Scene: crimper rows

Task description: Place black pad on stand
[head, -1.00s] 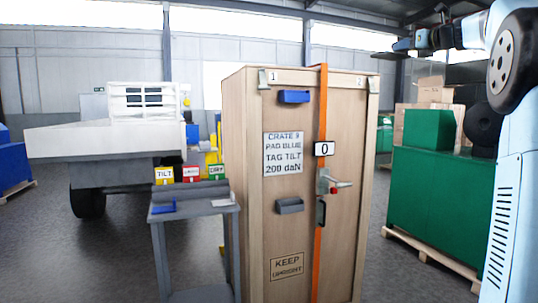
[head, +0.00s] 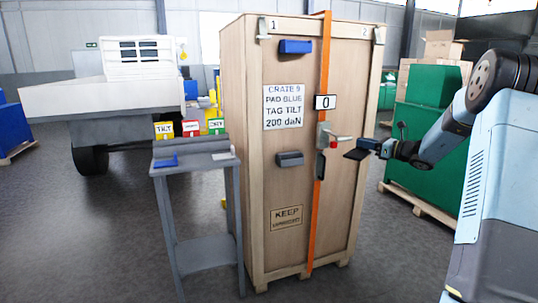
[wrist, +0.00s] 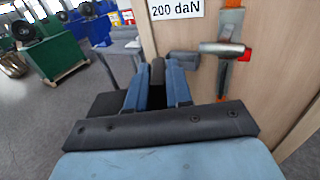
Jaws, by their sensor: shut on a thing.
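My gripper (head: 374,148) is at the right of the crate front in the head view, shut on the black pad (head: 356,154). The pad sticks out flat to the left of the jaws, near the crate's handle. In the wrist view my gripper (wrist: 155,75) shows blue fingers with dark material between and beside them; where the pad ends is hard to tell. The stand (head: 195,168) is a grey table with a lower shelf, left of the crate. A blue piece (head: 165,161) lies on its top. The pad is away from the stand.
The tall wooden crate (head: 255,205) stands between stand and gripper. It bears an orange strap (head: 323,70), a red-tipped handle (head: 335,140), a blue block (head: 295,46) and a grey block (head: 289,159). Green boxes (head: 425,150) stand at right.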

